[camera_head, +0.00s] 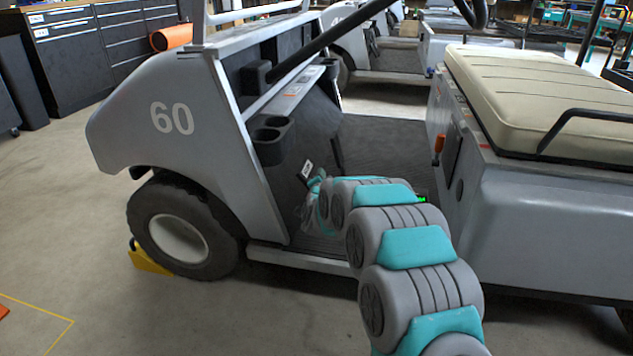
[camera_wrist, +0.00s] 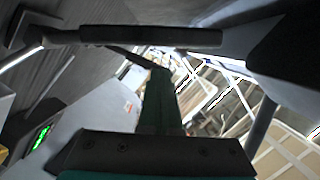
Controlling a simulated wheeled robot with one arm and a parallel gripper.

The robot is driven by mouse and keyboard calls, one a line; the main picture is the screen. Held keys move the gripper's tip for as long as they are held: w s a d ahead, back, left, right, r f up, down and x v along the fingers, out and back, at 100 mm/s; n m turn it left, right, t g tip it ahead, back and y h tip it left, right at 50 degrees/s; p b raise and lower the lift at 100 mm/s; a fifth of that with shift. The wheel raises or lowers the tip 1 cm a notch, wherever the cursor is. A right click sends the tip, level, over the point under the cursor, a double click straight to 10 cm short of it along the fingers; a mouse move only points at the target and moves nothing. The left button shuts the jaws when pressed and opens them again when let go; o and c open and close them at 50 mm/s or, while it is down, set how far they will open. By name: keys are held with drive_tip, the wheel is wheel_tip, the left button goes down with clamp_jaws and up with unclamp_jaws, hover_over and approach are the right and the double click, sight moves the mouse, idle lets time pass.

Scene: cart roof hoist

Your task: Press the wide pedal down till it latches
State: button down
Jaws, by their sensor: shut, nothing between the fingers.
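My gripper (camera_head: 319,187) reaches into the footwell of the grey cart (camera_head: 240,150), under the dashboard. In the wrist view its teal fingers (camera_wrist: 162,75) are closed together with nothing between them. A dark, wide bar (camera_wrist: 150,36) crosses the top of the wrist view beyond the fingers; it may be the wide pedal, but I cannot be sure. I cannot tell whether the fingers touch it. A small dark plate with a white label (camera_head: 306,171) shows just left of my gripper in the head view. My arm hides much of the footwell floor there.
The cream seat (camera_head: 540,85) is on the right, with an orange-red handle (camera_head: 438,143) on its base. The steering column (camera_head: 335,35) slants above the footwell. A yellow chock (camera_head: 150,260) sits at the front wheel (camera_head: 183,235). The floor at left front is open.

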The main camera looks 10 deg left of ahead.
drive_tip(key=d+r+v, duration=0.1)
drive_tip(key=v, duration=0.9)
drive_tip(key=shift+p, duration=0.3)
drive_tip(key=shift+w, duration=0.1)
